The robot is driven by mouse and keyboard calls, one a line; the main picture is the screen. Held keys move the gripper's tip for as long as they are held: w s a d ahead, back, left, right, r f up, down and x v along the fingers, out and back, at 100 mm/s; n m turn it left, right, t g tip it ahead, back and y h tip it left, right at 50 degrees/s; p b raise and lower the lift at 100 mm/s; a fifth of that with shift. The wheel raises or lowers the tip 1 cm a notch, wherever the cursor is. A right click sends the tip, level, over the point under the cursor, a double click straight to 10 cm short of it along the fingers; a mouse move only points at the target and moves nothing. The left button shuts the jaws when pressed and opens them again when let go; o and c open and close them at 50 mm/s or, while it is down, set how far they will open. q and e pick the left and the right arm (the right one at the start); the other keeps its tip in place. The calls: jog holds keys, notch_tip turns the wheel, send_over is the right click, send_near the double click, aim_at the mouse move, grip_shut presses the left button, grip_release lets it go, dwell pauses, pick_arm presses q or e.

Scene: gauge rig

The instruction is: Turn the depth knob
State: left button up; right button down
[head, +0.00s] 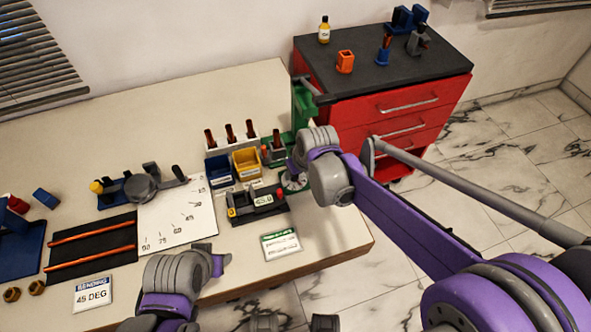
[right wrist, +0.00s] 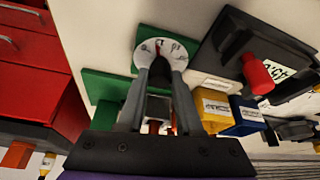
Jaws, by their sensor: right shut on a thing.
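The depth knob's round white dial (right wrist: 160,46) has dark marks and a red pointer, and sits on a green base (right wrist: 102,86). In the right wrist view my right gripper (right wrist: 160,62) has its fingertips at the middle of the dial, shut on the depth knob. The fingers mostly hide the knob itself. In the head view the dial (head: 294,182) shows only partly beside my right wrist, at the right part of the table. My left gripper (head: 204,250) hangs over the table's front edge, away from the dial; its jaws are not clear.
A black readout box (head: 257,203) with a red button stands beside the dial. A blue bin (head: 221,171) and a yellow bin (head: 247,163) are close behind. A red drawer cabinet (head: 385,115) stands right of the table. A white angle sheet (head: 178,216) lies left.

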pick_arm(q)
jog(key=shift+r, duration=0.1)
pick_arm(e)
jog(key=shift+m, duration=0.6)
jog(key=c, duration=0.6)
grip_release()
jog(key=shift+o, duration=0.2)
pick_arm(q)
jog(key=shift+w+r+p, duration=0.1)
jog(key=shift+r+p, duration=0.7)
jog(key=shift+r, duration=0.05)
pick_arm(e)
jog(key=v, duration=1)
jog(key=shift+s+r, duration=0.25)
jog(key=shift+r, duration=0.15)
jog(key=shift+a, duration=0.1)
pick_arm(q)
notch_tip(320, 180, up, 8)
jog(key=w+p, duration=0.1)
jog(key=p, duration=0.6)
jog(key=shift+w, duration=0.35)
pick_arm(e)
jog(key=s+d+m+t+h, duration=0.1)
jog(key=s+d+m, duration=0.3)
jog(key=s+d, duration=1.1)
jog(key=s+h, duration=0.1)
jog(key=s, duration=0.2)
jog(key=shift+d+r+m, duration=0.35)
jog(key=shift+m, duration=0.05)
